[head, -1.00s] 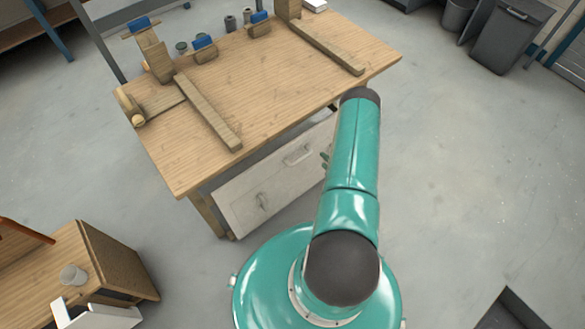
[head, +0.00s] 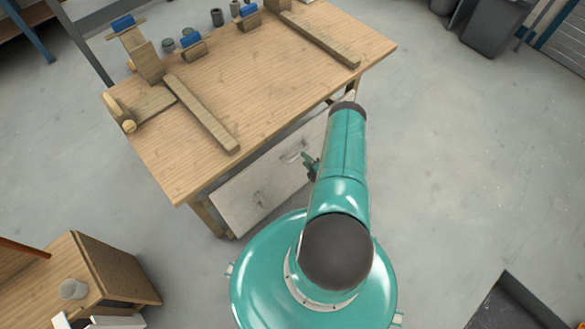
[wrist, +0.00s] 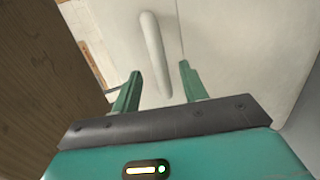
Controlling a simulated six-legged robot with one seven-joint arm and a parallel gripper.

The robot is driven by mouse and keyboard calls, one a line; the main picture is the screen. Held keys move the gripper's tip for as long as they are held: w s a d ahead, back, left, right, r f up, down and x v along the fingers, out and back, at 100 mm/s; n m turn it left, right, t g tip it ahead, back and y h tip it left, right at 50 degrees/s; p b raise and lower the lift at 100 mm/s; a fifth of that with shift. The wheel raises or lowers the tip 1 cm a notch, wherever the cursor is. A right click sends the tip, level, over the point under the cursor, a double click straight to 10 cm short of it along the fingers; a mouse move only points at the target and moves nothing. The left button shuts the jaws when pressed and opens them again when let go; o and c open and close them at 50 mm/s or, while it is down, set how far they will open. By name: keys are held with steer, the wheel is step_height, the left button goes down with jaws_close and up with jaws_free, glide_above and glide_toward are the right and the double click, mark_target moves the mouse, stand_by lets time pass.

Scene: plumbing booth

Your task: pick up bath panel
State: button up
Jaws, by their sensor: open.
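A pale white panel (head: 262,178), which I take to be the bath panel, stands under the front edge of the workbench, partly hidden by my arm. It has a raised bar handle (head: 294,151). My gripper (head: 311,166) is close in front of the panel, and its base is hidden behind my arm. In the wrist view the panel (wrist: 225,45) fills much of the picture. Its bar handle (wrist: 155,55) lies ahead of my gripper (wrist: 160,82), roughly between the two green fingertips. The fingers are spread and empty; I cannot tell whether they touch the panel.
The wooden workbench (head: 265,85) overhangs the panel, with wooden bars and blue-topped blocks on it. A wooden cabinet (head: 110,268) with a cup (head: 73,289) stands at lower left. A dark floor opening (head: 510,302) is at lower right.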

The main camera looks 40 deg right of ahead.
steer(key=shift+x, duration=2.75)
jaws_close()
steer(key=shift+d+r, duration=0.1)
